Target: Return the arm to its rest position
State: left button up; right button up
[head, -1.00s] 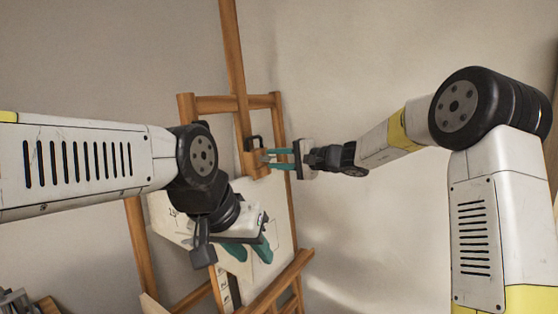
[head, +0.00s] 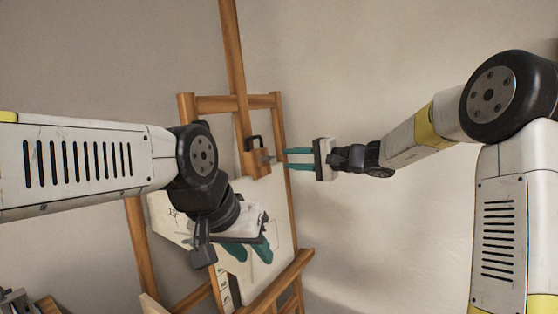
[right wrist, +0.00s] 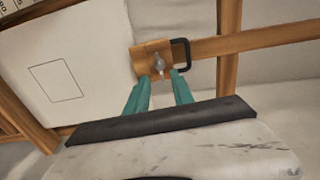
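My right gripper (head: 286,159) comes in from the right in the head view. Its two teal fingers are apart with nothing between them, just right of the easel's wooden clamp block (head: 256,164). In the right wrist view, the fingers of the right gripper (right wrist: 160,84) point at the block (right wrist: 146,56) and its metal knob (right wrist: 158,65), with a gap visible. My left gripper (head: 252,257) is the lower one, in front of the white board. Its teal fingers are apart and nothing shows between them.
The wooden easel (head: 187,115) stands ahead and holds a white board (head: 283,225) with drawn lines. A black handle (head: 254,143) sits on the clamp block. The pale wall (head: 390,60) is behind. Grey items (head: 15,302) lie at the lower left.

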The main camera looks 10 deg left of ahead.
jog(key=s+d+f+n+h, duration=0.1)
jog(key=s+d+f+h, duration=0.2)
jog(key=s+d, duration=0.5)
jog(key=s+d+f+n+h, duration=0.2)
jog(key=s+d+h, duration=0.3)
jog(key=s+d, duration=0.4)
jog(key=s+d+f+n+h, duration=0.1)
jog(key=s+d+f+h, duration=0.2)
jog(key=s+d, duration=0.6)
jog(key=s+h, duration=0.2)
jog(key=s, duration=0.5)
jog(key=shift+f+n, duration=0.4)
